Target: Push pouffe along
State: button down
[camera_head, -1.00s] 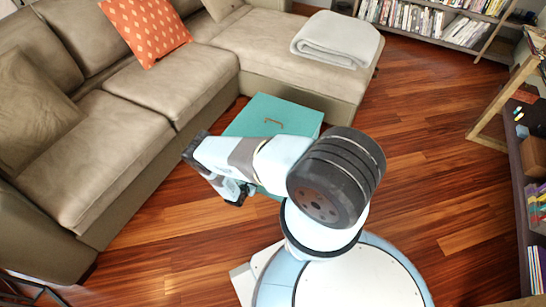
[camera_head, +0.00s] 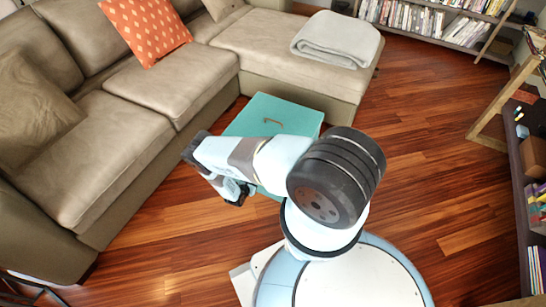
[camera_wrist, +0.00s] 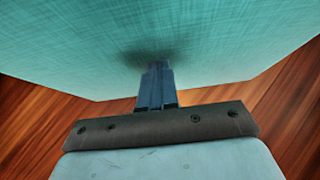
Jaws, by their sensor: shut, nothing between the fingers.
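The teal pouffe (camera_head: 278,113) is a square box with a small brown handle on top. It stands on the floor in the inner corner of the sofa, close to the sofa's edges. My arm covers its near part in the head view. In the wrist view the pouffe's teal side (camera_wrist: 220,45) fills the upper part. My gripper (camera_wrist: 155,75) is shut and empty, with its fingertips at or very near that side and a dark shadow around them. In the head view my gripper (camera_head: 236,194) is at the pouffe's near left.
The beige L-shaped sofa (camera_head: 110,130) borders the pouffe on the left and behind. A folded grey blanket (camera_head: 337,40) lies on its chaise. Bookshelves stand at the back right and right edge. The wooden floor (camera_head: 420,150) is clear right of the pouffe.

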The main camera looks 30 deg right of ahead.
jog(key=shift+d, duration=0.1)
jog(key=s+a+r, duration=0.2)
jog(key=s+a, duration=0.1)
jog(key=a, duration=0.1)
jog(key=shift+s+a, duration=0.15)
jog(key=shift+a, duration=0.2)
dwell(0.5)
dwell(0.3)
jog(key=shift+a, duration=0.1)
